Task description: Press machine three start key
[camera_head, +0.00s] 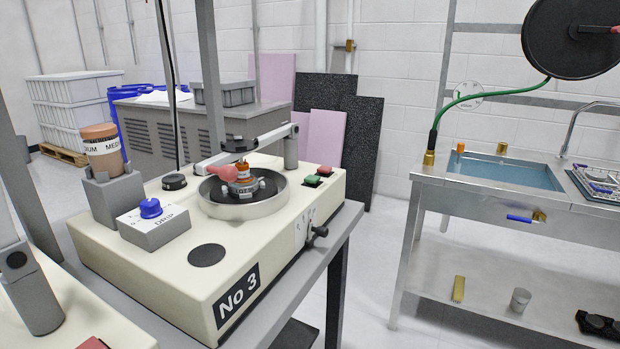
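Machine three (180,285) is a cream box with a "No 3" label (237,303) on its front. A green key (312,181) and a red key (325,171) sit on small dark bases at its right rear top; no start lettering is readable on them. A round grey bowl (243,208) with an orange and pink piece in it is to their left, under a jointed grey arm (247,147). A blue knob (150,208) sits on a grey drip box at the left. Neither of my grippers is in view.
A bottle (102,148) stands in a holder on the machine. Part of another cream machine (70,310) is at lower left. A metal sink bench (440,185) with a green hose (490,93) stands right. Clear floor lies between it and the machine's table.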

